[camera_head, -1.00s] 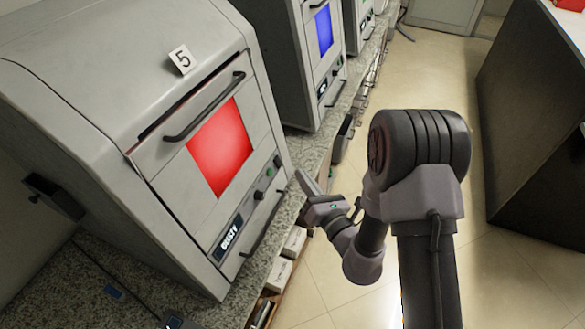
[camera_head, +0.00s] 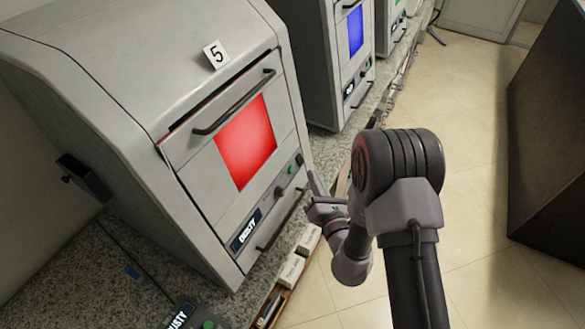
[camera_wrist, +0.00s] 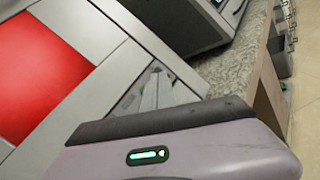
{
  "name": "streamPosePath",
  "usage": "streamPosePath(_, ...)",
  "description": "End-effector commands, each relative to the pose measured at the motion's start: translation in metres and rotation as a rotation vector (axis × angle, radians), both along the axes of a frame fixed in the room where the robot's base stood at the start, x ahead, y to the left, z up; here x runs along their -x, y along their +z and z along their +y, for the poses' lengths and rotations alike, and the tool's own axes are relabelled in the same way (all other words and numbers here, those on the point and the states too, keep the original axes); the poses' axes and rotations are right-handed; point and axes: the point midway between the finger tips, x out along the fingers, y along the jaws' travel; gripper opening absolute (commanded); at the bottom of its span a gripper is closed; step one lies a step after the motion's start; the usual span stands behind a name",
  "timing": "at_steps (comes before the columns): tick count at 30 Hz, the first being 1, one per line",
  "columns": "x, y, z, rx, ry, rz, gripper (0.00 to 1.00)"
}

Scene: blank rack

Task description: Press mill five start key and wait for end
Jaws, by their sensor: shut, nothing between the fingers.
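Mill five (camera_head: 150,110) is a grey cabinet at the left in the head view, with a number 5 tag (camera_head: 215,54) on top. Its screen (camera_head: 245,142) glows red, and it also shows in the wrist view (camera_wrist: 40,75). Below the screen are a small green key (camera_head: 292,170), a dark knob (camera_head: 278,191) and a label (camera_head: 246,231) that seems to read DUSTY. My gripper (camera_head: 316,182) is shut and empty, just right of the green key in the picture. I cannot tell whether it touches the panel. In the wrist view the gripper body covers the lower part.
A dark handle (camera_head: 234,102) bars the top of the mill's front and a lower one (camera_head: 282,220) sits near its bottom. A mill with a blue screen (camera_head: 355,31) stands behind. The speckled counter (camera_head: 80,275) carries them. Floor (camera_head: 465,150) is open at the right.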

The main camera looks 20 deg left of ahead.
Motion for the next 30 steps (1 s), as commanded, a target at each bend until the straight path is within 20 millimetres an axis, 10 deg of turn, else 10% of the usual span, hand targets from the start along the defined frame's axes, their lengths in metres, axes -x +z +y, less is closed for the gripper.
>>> streamPosePath(30, -0.002, -0.007, 0.031, 0.0, 0.0, 0.0, 0.0)
